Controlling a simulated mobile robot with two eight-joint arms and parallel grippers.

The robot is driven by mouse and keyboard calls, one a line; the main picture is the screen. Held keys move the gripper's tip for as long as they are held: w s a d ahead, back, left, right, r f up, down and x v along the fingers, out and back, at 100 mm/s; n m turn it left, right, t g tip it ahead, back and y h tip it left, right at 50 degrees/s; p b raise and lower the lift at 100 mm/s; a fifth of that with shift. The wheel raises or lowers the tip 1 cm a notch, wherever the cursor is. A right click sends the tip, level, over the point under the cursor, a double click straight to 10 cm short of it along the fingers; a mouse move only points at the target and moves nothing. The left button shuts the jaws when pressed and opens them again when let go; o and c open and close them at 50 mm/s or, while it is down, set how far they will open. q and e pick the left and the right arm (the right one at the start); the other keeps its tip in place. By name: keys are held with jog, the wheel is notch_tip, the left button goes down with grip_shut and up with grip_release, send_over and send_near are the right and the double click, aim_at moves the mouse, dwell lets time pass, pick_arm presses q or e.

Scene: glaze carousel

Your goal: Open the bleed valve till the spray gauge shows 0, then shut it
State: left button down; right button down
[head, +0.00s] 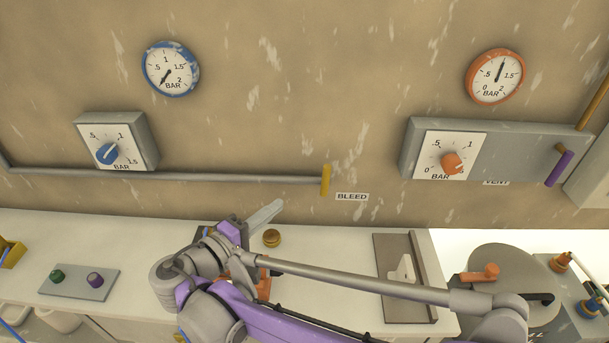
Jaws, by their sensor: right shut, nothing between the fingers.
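The bleed valve shows as a yellow handle (325,180) standing upright across the right end of a grey wall pipe, beside the BLEED label (352,197). A blue-rimmed gauge (171,69) is on the wall at upper left; its needle points down-left, at about 0. An orange-rimmed gauge (495,76) is at upper right; its needle points up, at about 1. I cannot tell from any label which is the spray gauge. My right gripper (267,213) is shut and empty above the counter, below and left of the yellow handle and apart from it. My left gripper is out of view.
A blue knob (107,153) and an orange knob (452,163) sit on wall boxes. A purple lever (559,168) is by the VENT label. The counter (150,235) holds a button panel (79,282) and a brown plate (392,270). The wall around the yellow handle is clear.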

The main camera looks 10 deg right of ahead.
aim_at(325, 175)
jog(key=shift+w+a+r+t, duration=0.15)
jog(key=shift+a+r, duration=0.1)
jog(key=shift+a, duration=0.25)
jog(key=shift+a+r+t, duration=0.15)
jog(key=shift+a+r, duration=0.1)
jog(key=shift+a, duration=0.25)
jog(key=w+d, duration=0.6)
jog(key=d, duration=0.5)
jog(key=shift+d+f+p, duration=0.3)
jog(key=shift+d+p, duration=0.05)
jog(key=shift+p, duration=0.05)
jog(key=shift+w, duration=0.1)
jog(key=shift+d+r+m+p, duration=0.2)
jog(key=shift+m+p, duration=0.1)
jog(key=shift+p, duration=0.1)
